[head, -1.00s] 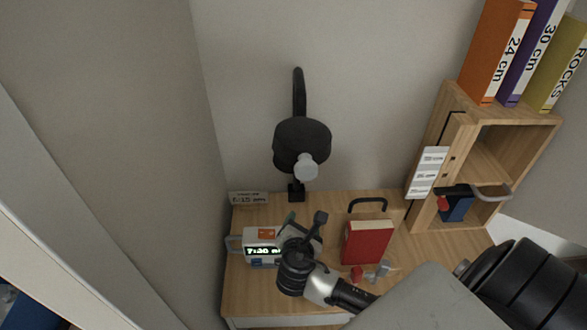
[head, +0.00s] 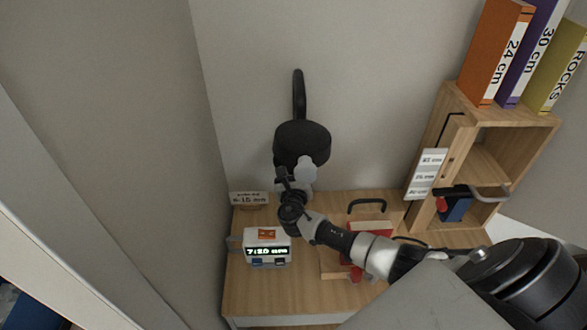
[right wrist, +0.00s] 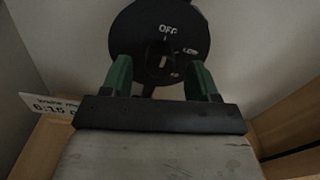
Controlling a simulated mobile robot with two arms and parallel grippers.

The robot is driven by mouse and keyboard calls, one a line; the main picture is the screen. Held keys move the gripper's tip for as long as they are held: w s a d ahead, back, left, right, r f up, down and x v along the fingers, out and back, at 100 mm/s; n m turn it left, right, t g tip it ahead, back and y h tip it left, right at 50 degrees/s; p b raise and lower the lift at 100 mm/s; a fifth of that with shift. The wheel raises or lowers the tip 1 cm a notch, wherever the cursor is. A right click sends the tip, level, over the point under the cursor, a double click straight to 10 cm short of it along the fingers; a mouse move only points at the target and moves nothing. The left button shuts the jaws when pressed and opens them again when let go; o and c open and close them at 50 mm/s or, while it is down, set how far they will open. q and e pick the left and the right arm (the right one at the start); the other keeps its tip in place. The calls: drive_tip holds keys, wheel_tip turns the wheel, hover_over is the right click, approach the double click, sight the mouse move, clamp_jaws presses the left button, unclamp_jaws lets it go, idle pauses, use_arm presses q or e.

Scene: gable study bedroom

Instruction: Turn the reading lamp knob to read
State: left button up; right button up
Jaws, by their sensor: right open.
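In the right wrist view, the round black dial (right wrist: 140,45) reads OFF at the top and LOW at the right. A third label at lower right is too small to read. A pale mark on the knob (right wrist: 163,62) seems to point up toward OFF. My right gripper (head: 290,178) is just below the lamp head. Its green fingers (right wrist: 160,78) are open, one on each side of the knob; contact cannot be told. My left gripper is out of view.
A clock (head: 267,252) stands on the wooden desk (head: 255,300), with a small sign (head: 249,199) behind it. A red book (head: 370,230) is partly hidden by my right arm. A wooden shelf (head: 455,108) with binders stands at right. Walls close in at left and behind.

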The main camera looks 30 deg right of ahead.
drive_tip(key=shift+w+d, duration=0.25)
drive_tip(key=shift+w, duration=0.15)
drive_tip(key=c, duration=0.9)
